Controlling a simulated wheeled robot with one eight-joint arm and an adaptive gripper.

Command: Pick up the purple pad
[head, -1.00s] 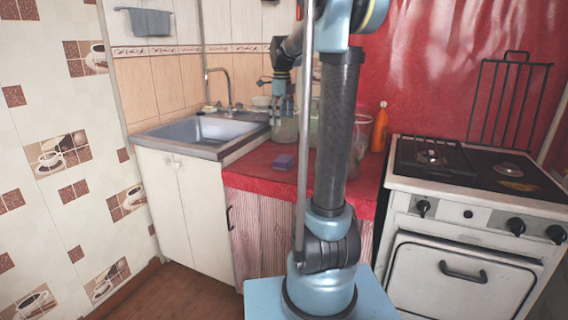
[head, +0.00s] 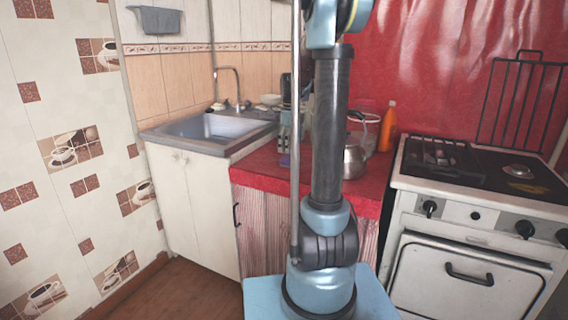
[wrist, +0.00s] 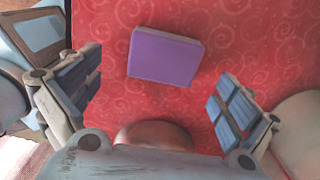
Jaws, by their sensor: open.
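The purple pad (wrist: 166,56) lies flat on the red patterned counter (wrist: 285,40), in the upper middle of the wrist view. My gripper (wrist: 162,98) is open and empty above the counter. Its two fingers are spread wide to the left and right, and the pad lies beyond the line between them, towards the top of the picture.
A metal kettle (head: 355,160) stands on the counter right of my arm. An orange bottle (head: 387,127) stands behind it. A sink (head: 212,128) is at the left and a gas stove (head: 480,172) at the right. A rounded reddish-brown thing (wrist: 153,134) shows close below my gripper's fingers.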

